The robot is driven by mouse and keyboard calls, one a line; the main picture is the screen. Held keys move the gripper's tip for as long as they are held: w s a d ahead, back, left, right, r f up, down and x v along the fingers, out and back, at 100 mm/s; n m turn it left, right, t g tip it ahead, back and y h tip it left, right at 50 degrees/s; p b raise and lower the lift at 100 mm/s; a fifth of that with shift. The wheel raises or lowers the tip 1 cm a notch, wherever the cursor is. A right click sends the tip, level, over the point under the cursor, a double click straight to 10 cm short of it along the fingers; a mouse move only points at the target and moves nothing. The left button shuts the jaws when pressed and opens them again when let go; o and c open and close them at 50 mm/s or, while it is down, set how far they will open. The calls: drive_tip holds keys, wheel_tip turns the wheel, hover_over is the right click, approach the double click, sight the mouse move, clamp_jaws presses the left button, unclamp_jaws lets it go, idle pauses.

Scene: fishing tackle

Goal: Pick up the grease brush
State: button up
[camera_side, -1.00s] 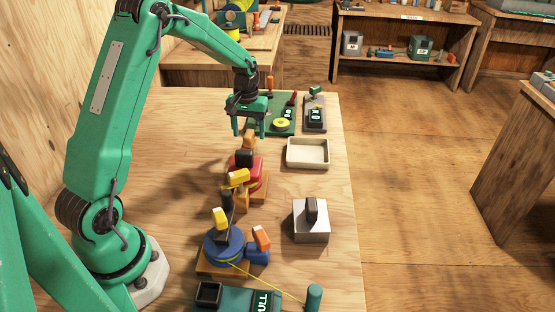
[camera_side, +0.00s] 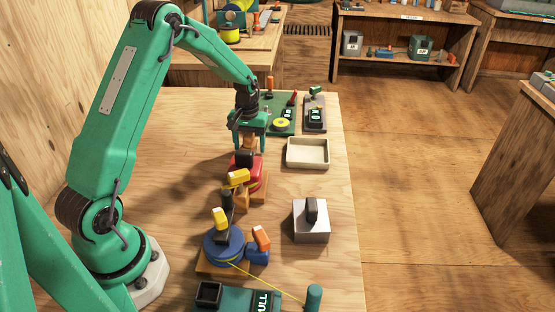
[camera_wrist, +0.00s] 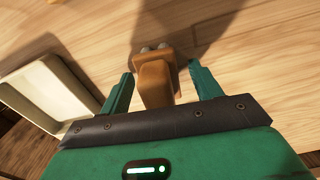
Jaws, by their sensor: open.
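My gripper (camera_side: 249,147) is open and points down just behind the red reel (camera_side: 256,175). In the wrist view its two fingers (camera_wrist: 162,72) stand apart on either side of an orange-brown piece (camera_wrist: 156,84) with two grey round ends at its far end. It is not held. In the side view this piece (camera_side: 248,142) shows partly between the fingers. I cannot tell whether it is the grease brush. An orange-handled item (camera_side: 270,83) stands at the green board, further back.
A cream tray (camera_side: 308,165) lies right of my gripper; its rim also shows in the wrist view (camera_wrist: 62,82). The green board (camera_side: 272,103) is behind. A blue reel (camera_side: 224,245) and a grey block (camera_side: 311,228) stand in front. The table's left side is clear.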

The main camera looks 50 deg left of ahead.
sight(250, 134)
drive_tip(key=c, duration=1.1)
drive_tip(key=shift+r, duration=0.1)
drive_tip(key=shift+r, duration=0.7)
drive_tip(key=r, duration=0.1)
drive_tip(key=d+r, duration=0.1)
drive_tip(key=r, duration=0.1)
drive_tip(key=shift+r, duration=0.1)
drive_tip(key=s+d+r, duration=0.1)
drive_tip(key=d+r, duration=0.5)
drive_tip(key=d, duration=0.4)
drive_tip(key=shift+s+d+r, duration=0.15)
drive_tip(key=shift+s+d, duration=0.1)
drive_tip(key=shift+s, duration=0.15)
